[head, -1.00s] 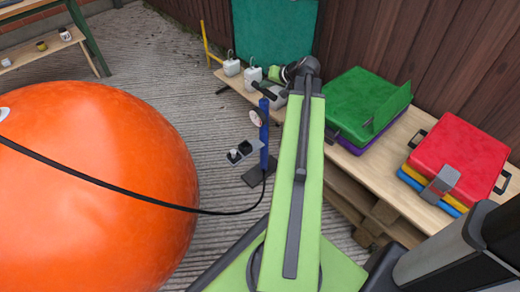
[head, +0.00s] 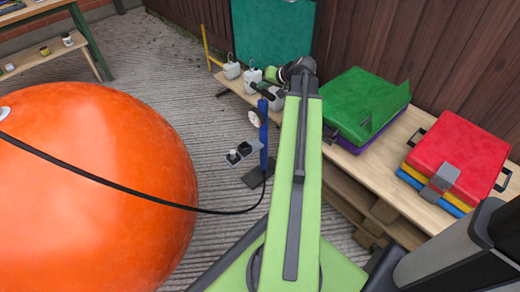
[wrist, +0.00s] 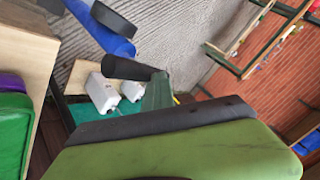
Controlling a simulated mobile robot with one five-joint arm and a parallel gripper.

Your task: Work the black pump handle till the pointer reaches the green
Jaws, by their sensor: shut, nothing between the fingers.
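The blue pump (head: 263,135) stands upright on a dark foot in the head view, left of my arm. Its round white-faced gauge (head: 254,118) sits on its upper left; the pointer is too small to read. The black handle (head: 264,87) is at the pump's top, close to my wrist. In the wrist view the black handle (wrist: 130,68) lies just beyond the green and black body of my gripper (wrist: 165,122), with the blue pump (wrist: 98,28) behind. My gripper is shut and empty. I cannot tell whether it touches the handle.
A large orange ball (head: 95,190) fills the left, with a black hose running from the pump across it. White jugs (head: 232,69) stand on a low plank behind the pump. Paved ground is free behind the ball.

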